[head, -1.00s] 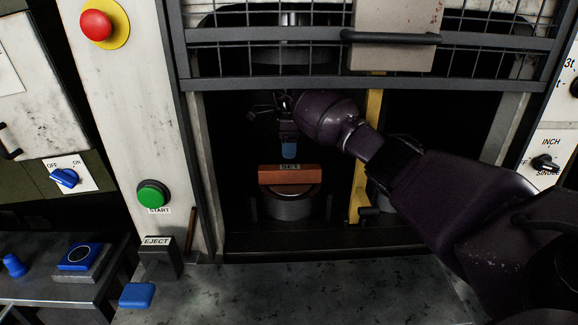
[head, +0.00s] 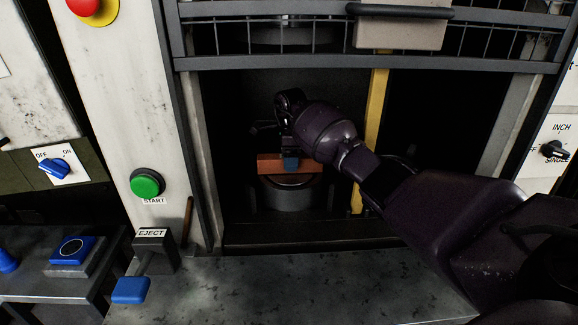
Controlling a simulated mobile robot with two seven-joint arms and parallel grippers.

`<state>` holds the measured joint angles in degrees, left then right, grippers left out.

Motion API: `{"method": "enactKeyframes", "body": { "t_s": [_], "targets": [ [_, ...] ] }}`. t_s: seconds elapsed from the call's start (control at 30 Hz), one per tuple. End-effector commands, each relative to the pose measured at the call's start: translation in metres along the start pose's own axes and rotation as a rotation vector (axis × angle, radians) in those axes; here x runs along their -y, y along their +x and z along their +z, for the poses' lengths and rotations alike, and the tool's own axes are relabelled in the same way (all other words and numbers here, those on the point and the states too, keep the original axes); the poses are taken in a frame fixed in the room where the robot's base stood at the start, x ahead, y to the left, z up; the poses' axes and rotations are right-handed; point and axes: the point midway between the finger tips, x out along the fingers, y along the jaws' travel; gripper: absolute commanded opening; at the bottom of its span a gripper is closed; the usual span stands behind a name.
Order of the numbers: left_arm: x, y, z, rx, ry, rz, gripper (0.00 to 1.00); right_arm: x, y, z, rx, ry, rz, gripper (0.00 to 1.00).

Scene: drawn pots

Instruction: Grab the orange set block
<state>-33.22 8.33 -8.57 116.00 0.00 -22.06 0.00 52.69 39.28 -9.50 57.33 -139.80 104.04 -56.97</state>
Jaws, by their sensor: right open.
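The orange set block (head: 268,166) lies on a round dark pedestal (head: 290,196) inside the machine opening, in the head view. I cannot tell whether the fingers touch the block. My right arm reaches in from the right side. My left gripper is not in view.
A mesh guard (head: 290,40) hangs above the opening. A yellow upright bar (head: 374,120) stands just right of the pedestal, behind my arm. A green START button (head: 147,183), an EJECT lever (head: 132,290) and a blue button (head: 73,249) are at the left.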

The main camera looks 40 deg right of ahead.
Motion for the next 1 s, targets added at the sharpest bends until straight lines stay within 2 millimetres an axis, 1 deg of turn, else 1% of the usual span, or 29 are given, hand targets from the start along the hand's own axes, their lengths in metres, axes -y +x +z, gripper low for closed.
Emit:
{"method": "enactKeyframes", "body": {
  "t_s": [0.03,0.13,0.43,0.47,0.9,0.93,1.0],
  "targets": [
    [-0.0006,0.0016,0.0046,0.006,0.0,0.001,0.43,-0.0004,0.0117,0.001,0.0,0.0,0.004,0.72],
    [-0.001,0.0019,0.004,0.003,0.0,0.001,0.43,-0.0002,0.0193,0.0006,0.0,0.0,0.003,0.72],
    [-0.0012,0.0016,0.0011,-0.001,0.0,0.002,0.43,0.0002,0.0201,0.0,0.0,0.0,-0.001,0.72],
    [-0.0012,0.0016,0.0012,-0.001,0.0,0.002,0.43,0.0002,0.0201,0.0001,0.0,0.0,-0.001,0.71],
    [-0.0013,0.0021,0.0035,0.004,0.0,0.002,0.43,0.0002,0.0202,0.0001,0.0,0.0,-0.001,0.03],
    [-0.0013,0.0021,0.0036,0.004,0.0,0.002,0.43,0.0002,0.0202,0.0001,0.0,0.0,-0.001,0.0],
    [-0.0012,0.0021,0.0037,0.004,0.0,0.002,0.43,0.0002,0.0202,0.0001,0.0,0.0,-0.001,0.0]
  ]
}}
